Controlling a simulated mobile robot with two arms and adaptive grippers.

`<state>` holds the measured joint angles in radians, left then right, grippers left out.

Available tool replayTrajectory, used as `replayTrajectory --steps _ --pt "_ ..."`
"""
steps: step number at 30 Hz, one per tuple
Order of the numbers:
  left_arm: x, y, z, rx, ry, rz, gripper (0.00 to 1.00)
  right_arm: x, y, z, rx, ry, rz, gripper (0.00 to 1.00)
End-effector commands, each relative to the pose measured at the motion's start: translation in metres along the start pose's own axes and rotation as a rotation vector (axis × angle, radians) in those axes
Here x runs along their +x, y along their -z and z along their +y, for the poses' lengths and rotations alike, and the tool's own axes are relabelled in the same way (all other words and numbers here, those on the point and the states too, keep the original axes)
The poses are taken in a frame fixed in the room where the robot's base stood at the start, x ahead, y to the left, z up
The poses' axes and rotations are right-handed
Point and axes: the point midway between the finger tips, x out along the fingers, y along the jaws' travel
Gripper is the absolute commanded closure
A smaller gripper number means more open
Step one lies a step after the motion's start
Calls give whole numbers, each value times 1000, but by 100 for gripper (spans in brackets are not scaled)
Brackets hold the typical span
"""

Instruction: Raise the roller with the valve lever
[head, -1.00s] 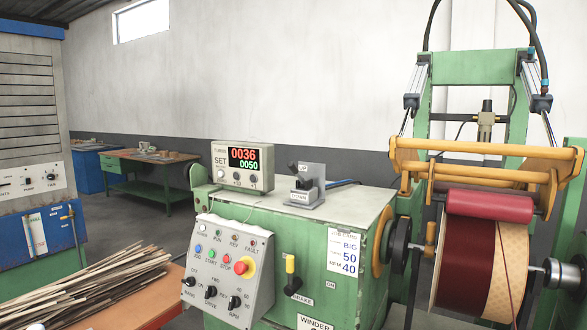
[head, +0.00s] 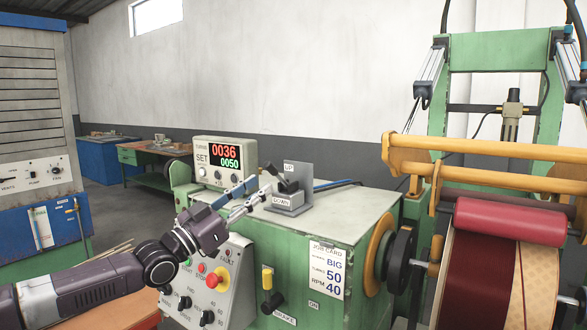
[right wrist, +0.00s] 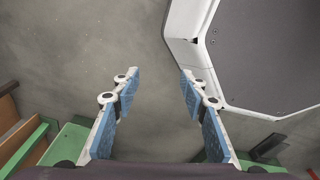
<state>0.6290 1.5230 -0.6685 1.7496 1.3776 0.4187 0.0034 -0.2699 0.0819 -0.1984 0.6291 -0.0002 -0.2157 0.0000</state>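The valve (head: 292,204) is a grey bracket on the green machine's top, marked UP at the back and DOWN in front. Its dark lever (head: 287,186) leans up and to the left. My left gripper (head: 264,187) reaches in from the lower left, its fingertips just left of the lever. Its fingers look parted and hold nothing; whether a tip touches the lever is unclear. The red roller (head: 510,222) lies against the top of the dark red and tan coil (head: 478,275). My right gripper (right wrist: 158,75) is open and empty in the right wrist view.
The turns counter (head: 225,162) stands left of the valve, close to my left gripper. The control panel (head: 215,285) is below that arm. A yellow bar frame (head: 470,148) spans above the roller. The machine top right of the valve is clear.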

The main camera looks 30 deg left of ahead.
Motion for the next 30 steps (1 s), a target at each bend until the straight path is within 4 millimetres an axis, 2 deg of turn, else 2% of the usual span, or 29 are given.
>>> replayTrajectory --steps 2,4,9,12,16,23,30 --pt "3 6 -4 1 7 10 68 -3 2 2 0 -3 2 60" --pt "8 6 -4 0 7 10 68 -7 -6 2 0 -1 -8 60" --pt "31 9 -3 -2 5 12 68 -23 -44 -7 -1 8 -64 60" --pt "46 9 -4 -1 6 12 68 -32 -55 -11 -1 14 -82 60" --pt "61 7 -4 0 6 8 68 -39 -49 -12 -1 15 -74 60" --pt "76 5 -3 1 5 7 68 -42 -11 -7 -1 9 -20 60" --pt "77 3 -3 2 4 5 68 -42 -16 -7 0 10 -28 60"
